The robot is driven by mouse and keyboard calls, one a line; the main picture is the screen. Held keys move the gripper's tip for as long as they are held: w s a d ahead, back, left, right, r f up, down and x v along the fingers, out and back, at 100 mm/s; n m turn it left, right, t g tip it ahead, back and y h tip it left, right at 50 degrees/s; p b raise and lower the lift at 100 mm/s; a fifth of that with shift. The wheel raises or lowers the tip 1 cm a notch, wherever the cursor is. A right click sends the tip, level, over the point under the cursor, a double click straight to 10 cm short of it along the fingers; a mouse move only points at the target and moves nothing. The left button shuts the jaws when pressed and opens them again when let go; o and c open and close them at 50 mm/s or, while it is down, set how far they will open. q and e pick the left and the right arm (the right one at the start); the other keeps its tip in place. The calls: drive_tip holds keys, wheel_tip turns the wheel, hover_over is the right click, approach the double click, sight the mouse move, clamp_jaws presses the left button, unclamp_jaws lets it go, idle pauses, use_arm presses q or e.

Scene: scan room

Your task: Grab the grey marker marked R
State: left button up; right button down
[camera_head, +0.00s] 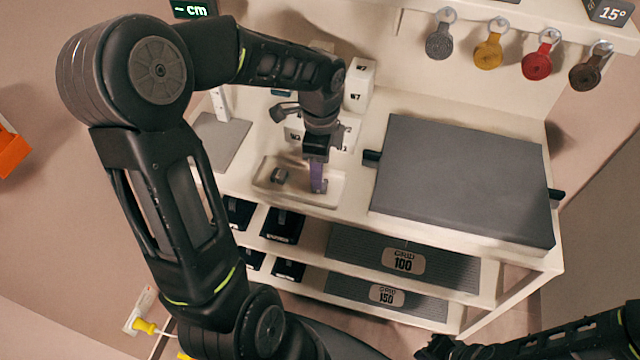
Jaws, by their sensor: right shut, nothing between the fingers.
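A small dark grey object (280,176) lies in the left part of a shallow beige tray (331,199) on the white bench. It looks like the grey marker, but I cannot read a letter on it.
White boxes (360,84) stand behind the tray. A large dark grey panel (455,180) covers the bench to the right. Grey, yellow, red and brown round tags (489,50) hang at the back. Lower shelves hold black bins (284,224) and grid plates (403,260).

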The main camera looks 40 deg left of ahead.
use_arm(q)
drive_tip(key=shift+f, duration=0.1)
wheel_tip(320, 180, down, 5)
idle(0.5)
drive_tip(key=shift+c, duration=0.5)
clamp_jaws()
idle(0.3)
